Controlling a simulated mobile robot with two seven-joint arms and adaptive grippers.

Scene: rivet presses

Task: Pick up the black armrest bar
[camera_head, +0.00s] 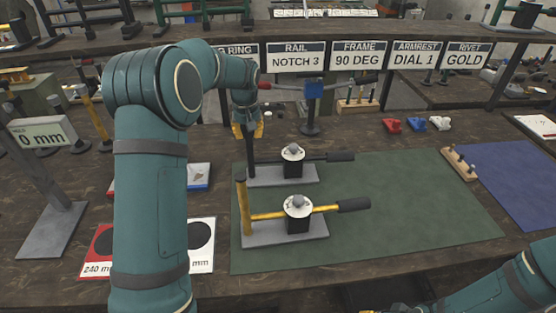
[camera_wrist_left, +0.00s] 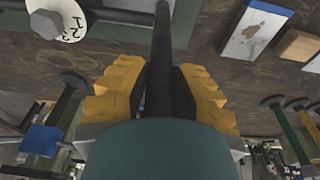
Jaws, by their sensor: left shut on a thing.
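The black armrest bar (camera_head: 250,158) is a thin dark upright post at the left end of the rear grey base plate (camera_head: 282,176). A black handle with a white dial (camera_head: 292,153) sits on the same plate. My left gripper (camera_head: 248,130), with yellow fingers, is shut around the upper part of the bar. In the left wrist view the bar (camera_wrist_left: 162,50) runs between the two yellow fingers (camera_wrist_left: 160,95). Whether its foot touches the plate is hard to tell. My right arm enters at bottom right; only a yellow sliver of its gripper (camera_head: 372,311) shows at the bottom edge.
In front stands a similar fixture with a yellow post (camera_head: 243,208), yellow bar and dial. A green mat (camera_head: 400,215) lies mostly clear to the right. A blue-topped stand (camera_head: 313,92) is behind. Red and white discs' cards (camera_head: 203,262) lie front left.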

